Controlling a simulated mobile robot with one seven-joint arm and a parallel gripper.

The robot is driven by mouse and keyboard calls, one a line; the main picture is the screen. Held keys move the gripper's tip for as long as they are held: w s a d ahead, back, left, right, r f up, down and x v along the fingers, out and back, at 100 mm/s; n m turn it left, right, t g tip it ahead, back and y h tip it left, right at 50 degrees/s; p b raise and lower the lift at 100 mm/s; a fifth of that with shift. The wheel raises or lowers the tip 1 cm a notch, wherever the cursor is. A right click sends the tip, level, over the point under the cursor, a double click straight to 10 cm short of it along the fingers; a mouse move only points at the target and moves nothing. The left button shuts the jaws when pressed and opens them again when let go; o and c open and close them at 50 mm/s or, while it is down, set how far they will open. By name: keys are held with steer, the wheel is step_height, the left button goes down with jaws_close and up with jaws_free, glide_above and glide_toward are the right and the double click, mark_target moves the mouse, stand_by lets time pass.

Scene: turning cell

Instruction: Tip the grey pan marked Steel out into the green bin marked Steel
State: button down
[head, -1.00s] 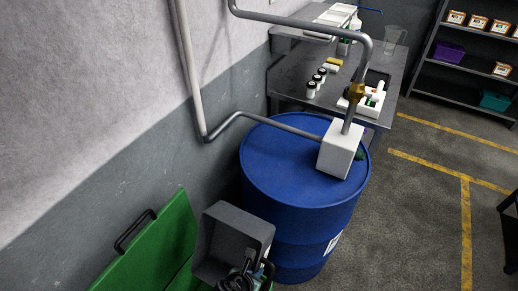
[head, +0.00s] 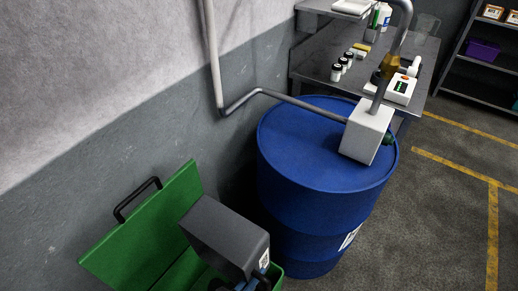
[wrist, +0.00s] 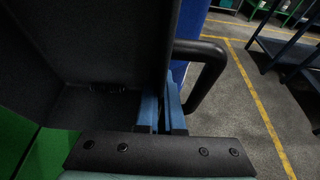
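The grey pan (head: 225,238) is steeply tipped over the green bin (head: 185,272) in the head view, with its outer faces toward the camera. The bin's green lid (head: 140,232), with a black handle, stands open against the wall. In the wrist view the pan (wrist: 85,45) fills the upper left, and its black handle (wrist: 218,65) sticks out to the right. My gripper (wrist: 160,100) has its blue fingers closed together at the handle; the exact grip is partly hidden. A little green of the bin (wrist: 45,155) shows below. I cannot see the pan's contents or read any Steel marking.
A blue drum (head: 315,210) stands right beside the bin, with a white box (head: 366,130) and pipe on top. The grey wall (head: 90,120) is close behind the lid. A metal bench (head: 320,65) with small jars is beyond. Open floor (head: 430,220) lies to the right.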

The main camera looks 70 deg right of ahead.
steer(key=shift+w+a+f+h+b, duration=0.2)
steer(key=shift+a+f+h+b, duration=0.15)
steer(key=shift+a+h+b, duration=0.35)
steer(key=shift+w+a+f+g+h+b, duration=0.25)
steer(key=shift+a+h+b, duration=0.4)
steer(key=shift+b, duration=0.7)
steer(key=shift+w+a+f+g+h+b, duration=0.15)
steer(key=shift+a+f+h+b, duration=0.15)
steer(key=shift+a+h+b, duration=0.75)
steer(key=shift+w+a+f+g+h+b, duration=0.1)
steer(key=shift+a+f+g+h+b, duration=0.15)
steer(key=shift+b, duration=1.4)
steer(key=shift+p, duration=0.6)
